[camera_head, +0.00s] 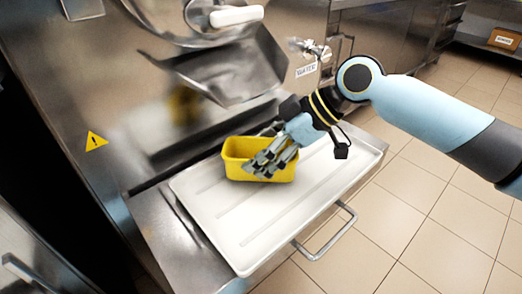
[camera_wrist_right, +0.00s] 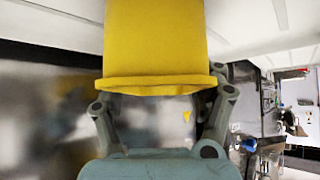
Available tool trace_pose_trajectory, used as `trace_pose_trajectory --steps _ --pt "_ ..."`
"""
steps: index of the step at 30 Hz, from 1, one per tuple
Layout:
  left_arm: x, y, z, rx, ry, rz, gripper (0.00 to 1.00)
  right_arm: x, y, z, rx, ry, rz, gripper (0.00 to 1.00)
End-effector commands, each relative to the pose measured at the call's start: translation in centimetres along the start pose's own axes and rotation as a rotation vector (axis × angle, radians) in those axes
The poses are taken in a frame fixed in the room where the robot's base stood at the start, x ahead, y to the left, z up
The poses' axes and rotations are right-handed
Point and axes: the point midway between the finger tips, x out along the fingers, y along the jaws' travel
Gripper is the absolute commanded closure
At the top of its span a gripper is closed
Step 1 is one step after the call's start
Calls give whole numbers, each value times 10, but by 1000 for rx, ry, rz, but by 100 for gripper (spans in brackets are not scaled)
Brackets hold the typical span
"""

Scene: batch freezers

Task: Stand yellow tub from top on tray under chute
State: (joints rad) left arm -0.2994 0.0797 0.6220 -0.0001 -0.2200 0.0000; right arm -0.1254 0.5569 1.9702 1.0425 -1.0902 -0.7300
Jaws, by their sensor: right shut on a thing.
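The yellow tub (camera_head: 236,155) is upright over the white tray (camera_head: 246,258), below the steel chute (camera_head: 232,70) of the freezer. From this angle I cannot tell whether its base touches the tray. My right gripper (camera_head: 272,160) is shut on the tub at its right, near side. In the right wrist view the tub (camera_wrist_right: 155,42) fills the upper middle between the fingers of the right gripper (camera_wrist_right: 160,105). My left gripper is not in view.
The tray lies on a steel shelf with a bar handle (camera_head: 328,234) at its front. A steel freezer front with a yellow warning sign (camera_head: 96,140) stands behind it. A tap labelled water (camera_head: 312,50) is at the upper middle. The tray's near part is clear.

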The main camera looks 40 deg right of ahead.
Motion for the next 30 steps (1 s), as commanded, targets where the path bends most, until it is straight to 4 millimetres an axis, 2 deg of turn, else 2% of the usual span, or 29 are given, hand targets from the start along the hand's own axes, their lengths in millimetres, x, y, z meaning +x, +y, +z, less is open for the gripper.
trace_pose_trajectory --steps 23,24,30 --pt "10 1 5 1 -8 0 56 10 0 10 1 0 0 71" --pt "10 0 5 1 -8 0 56 10 0 10 1 0 0 30" --pt "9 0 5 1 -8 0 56 10 0 10 0 0 0 4"
